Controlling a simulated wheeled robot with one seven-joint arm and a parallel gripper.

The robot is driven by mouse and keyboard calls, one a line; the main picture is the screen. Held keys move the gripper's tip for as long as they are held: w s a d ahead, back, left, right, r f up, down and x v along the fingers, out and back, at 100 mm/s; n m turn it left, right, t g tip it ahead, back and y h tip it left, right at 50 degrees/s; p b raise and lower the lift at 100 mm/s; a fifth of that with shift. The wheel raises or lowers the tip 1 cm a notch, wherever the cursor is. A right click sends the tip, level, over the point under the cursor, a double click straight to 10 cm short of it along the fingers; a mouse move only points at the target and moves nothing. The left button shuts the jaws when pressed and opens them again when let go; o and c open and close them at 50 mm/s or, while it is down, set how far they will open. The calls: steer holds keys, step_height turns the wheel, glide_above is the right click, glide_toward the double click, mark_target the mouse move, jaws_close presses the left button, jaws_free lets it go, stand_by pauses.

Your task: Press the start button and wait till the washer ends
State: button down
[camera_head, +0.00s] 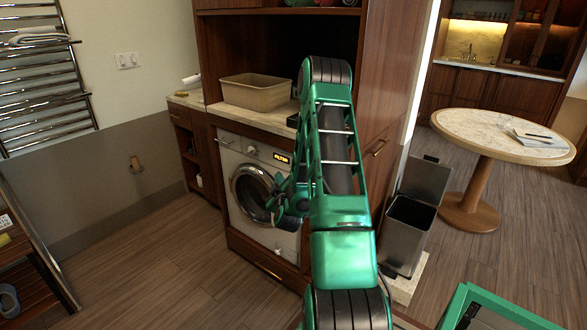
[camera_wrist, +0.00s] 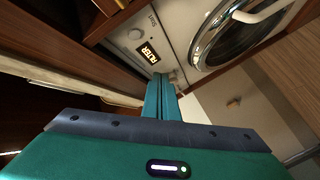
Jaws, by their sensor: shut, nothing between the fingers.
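The washer (camera_head: 240,215) is a pale front-loader with a round glass door (camera_head: 253,192), which looks shut. Its lit display (camera_head: 281,157) also shows in the wrist view (camera_wrist: 148,53), with amber letters that seem to read "FILTER". In the wrist view, a small round button (camera_wrist: 136,34) sits beside lettering that looks like "Start". My gripper (camera_wrist: 163,78) is shut and empty, its fingertips close to the panel beside the display, apart from that button in the picture. Whether they touch the panel cannot be told. In the head view, my arm partly hides the gripper and the washer's right side.
A tan bin (camera_head: 257,93) stands on the counter (camera_head: 245,115) above the washer. A metal trash bin (camera_head: 407,235) with its lid up is to the right, near a round table (camera_head: 470,128). A towel rack (camera_head: 40,85) hangs at left. The floor in front-left is clear.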

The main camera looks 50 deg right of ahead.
steer(key=d, duration=0.7)
steer(key=shift+w, duration=0.35)
steer(key=shift+s+d, duration=0.1)
steer(key=shift+d, duration=0.1)
stand_by(1.7)
steer(key=shift+s+d, duration=0.1)
steer(key=shift+d, duration=0.2)
